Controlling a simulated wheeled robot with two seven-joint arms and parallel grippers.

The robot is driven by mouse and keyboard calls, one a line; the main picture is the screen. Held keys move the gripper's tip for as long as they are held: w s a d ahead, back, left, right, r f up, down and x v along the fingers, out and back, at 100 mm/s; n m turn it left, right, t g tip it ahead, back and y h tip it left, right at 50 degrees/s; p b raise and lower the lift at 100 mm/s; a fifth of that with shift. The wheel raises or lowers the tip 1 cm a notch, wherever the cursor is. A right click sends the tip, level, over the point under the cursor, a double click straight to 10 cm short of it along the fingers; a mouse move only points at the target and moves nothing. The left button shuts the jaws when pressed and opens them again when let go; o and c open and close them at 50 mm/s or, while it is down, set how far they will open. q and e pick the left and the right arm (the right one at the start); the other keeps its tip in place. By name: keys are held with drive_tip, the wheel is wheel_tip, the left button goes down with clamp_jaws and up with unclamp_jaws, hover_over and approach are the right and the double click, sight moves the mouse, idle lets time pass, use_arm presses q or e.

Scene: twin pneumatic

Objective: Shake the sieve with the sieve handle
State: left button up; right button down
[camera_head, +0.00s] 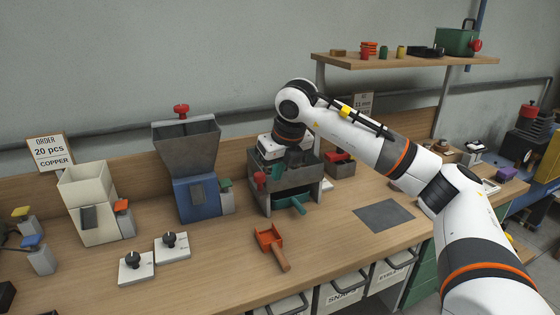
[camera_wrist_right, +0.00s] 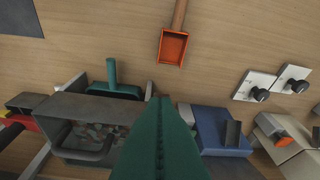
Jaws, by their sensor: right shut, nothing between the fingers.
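The sieve machine (camera_head: 294,178) is a dark grey box on legs, in the middle of the bench. A green handle (camera_head: 297,205) sticks out low at its front. The wrist view shows the grey box (camera_wrist_right: 75,105) from above, with many small pieces in it, and the green handle (camera_wrist_right: 112,72) at its front. My right gripper (camera_head: 271,160) hangs at the box's left part. In the wrist view its green fingers (camera_wrist_right: 158,102) are shut and empty, beside the box and apart from the handle. My arm hides part of the box. My left gripper is not in view.
An orange scoop (camera_head: 270,242) lies in front of the machine. A blue hopper (camera_head: 197,195) stands to its left, with a cream dispenser (camera_head: 92,200) and two dial plates (camera_head: 172,246) further left. A grey mat (camera_head: 384,215) lies to the right. Bare bench lies around the scoop.

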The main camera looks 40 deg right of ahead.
sight(257, 180)
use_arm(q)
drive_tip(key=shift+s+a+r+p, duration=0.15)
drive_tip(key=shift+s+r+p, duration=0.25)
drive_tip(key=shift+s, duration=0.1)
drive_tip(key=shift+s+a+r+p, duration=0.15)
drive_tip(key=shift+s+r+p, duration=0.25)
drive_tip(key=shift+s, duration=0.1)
use_arm(e)
drive_tip(key=w+f, duration=0.4)
drive_tip(key=w, duration=0.1)
drive_tip(key=shift+w+d+f, duration=0.15)
drive_tip(key=shift+w+d, duration=0.05)
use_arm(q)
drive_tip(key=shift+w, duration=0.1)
